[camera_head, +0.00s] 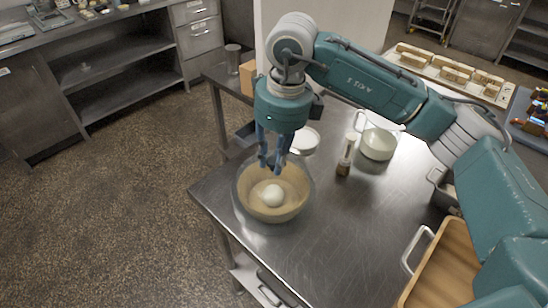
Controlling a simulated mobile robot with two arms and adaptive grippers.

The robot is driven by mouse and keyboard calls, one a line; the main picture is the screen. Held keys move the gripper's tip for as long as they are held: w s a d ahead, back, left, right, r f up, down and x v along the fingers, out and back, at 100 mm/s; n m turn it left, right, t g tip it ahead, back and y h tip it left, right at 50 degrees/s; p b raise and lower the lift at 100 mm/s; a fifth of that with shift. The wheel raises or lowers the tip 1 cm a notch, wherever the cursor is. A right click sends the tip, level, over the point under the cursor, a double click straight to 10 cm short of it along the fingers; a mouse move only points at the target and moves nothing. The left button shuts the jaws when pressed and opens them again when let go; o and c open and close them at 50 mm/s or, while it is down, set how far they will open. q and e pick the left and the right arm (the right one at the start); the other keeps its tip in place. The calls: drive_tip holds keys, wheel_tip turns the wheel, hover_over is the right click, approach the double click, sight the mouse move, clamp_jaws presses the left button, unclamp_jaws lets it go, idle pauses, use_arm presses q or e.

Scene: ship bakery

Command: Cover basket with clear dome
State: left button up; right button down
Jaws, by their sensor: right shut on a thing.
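The tan round basket (268,212) stands near the left corner of the steel table, with a pale dough ball (273,195) in it. The clear dome (308,190) shows as a faint see-through outline over and around the basket. I cannot tell whether its rim touches the table. My right gripper (271,166) points down above the basket, its blue fingers shut on the top of the dome. The grip point itself is hard to make out. My left gripper is not in view.
A wooden board (445,265) lies at the right. The table's front middle is clear.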

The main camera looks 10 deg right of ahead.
drive_tip(key=shift+f+b, duration=0.25)
drive_tip(key=shift+b, duration=0.1)
idle(0.4)
idle(0.4)
drive_tip(key=c, duration=1.4)
unclamp_jaws()
drive_tip(key=shift+c, duration=0.2)
drive_tip(key=shift+o, duration=0.3)
drive_tip(key=o, duration=0.4)
drive_tip(key=shift+r+p, duration=1.85)
drive_tip(key=shift+r, duration=1.7)
